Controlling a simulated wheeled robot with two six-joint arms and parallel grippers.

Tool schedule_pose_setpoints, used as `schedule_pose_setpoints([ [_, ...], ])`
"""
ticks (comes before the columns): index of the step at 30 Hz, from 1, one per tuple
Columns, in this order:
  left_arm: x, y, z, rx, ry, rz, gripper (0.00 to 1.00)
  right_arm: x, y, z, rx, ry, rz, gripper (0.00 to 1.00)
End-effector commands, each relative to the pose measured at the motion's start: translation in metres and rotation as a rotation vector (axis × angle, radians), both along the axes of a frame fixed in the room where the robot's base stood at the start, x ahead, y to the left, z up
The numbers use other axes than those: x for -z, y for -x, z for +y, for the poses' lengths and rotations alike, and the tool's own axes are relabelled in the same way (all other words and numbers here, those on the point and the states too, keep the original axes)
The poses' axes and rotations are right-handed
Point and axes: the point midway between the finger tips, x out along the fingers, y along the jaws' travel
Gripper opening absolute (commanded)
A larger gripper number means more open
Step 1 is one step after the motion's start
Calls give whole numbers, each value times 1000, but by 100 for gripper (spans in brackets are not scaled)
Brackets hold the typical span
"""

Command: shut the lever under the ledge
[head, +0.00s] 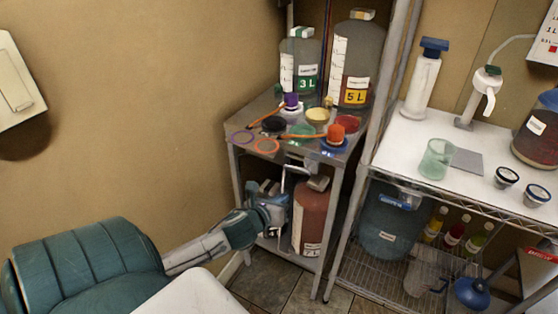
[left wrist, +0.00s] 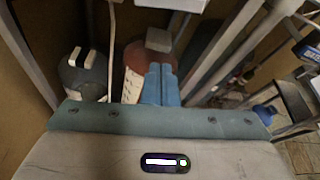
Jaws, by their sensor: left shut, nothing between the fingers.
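The ledge is the top of a small metal table (head: 243,118) in the head view. Under it a white bent pipe or handle (head: 286,176) hangs in front of the lower vessels. It also seems to show as a pale tube in the left wrist view (left wrist: 112,45). I cannot tell a separate lever or its position. My left gripper (head: 277,212) is under the ledge, left of a red-brown vessel (head: 312,215). In the left wrist view its blue fingers (left wrist: 160,84) are together and empty, in front of that vessel (left wrist: 133,60). My right gripper is not in view.
A dark vessel (left wrist: 85,75) stands left of the red-brown one. Table legs (head: 333,225) flank the lower space. Bottles (head: 354,62), lids and rings crowd the ledge. A wire rack (head: 400,285) stands right; a wall closes the left.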

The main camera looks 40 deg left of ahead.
Motion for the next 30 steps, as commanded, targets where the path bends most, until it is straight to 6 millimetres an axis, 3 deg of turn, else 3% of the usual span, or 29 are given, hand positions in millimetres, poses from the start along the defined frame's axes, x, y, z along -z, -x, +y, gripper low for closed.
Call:
schedule_pose_setpoints([
  [6, -5, 16, -3, 0, -1, 0, 0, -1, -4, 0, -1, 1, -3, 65],
  [25, -6, 17, -3, -1, 3, -1, 0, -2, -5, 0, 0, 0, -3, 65],
  [28, 8, 17, 2, -30, 50, 14, 0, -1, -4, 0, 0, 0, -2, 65],
  [30, 34, 19, 10, -86, 140, 37, 0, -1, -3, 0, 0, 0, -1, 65],
])
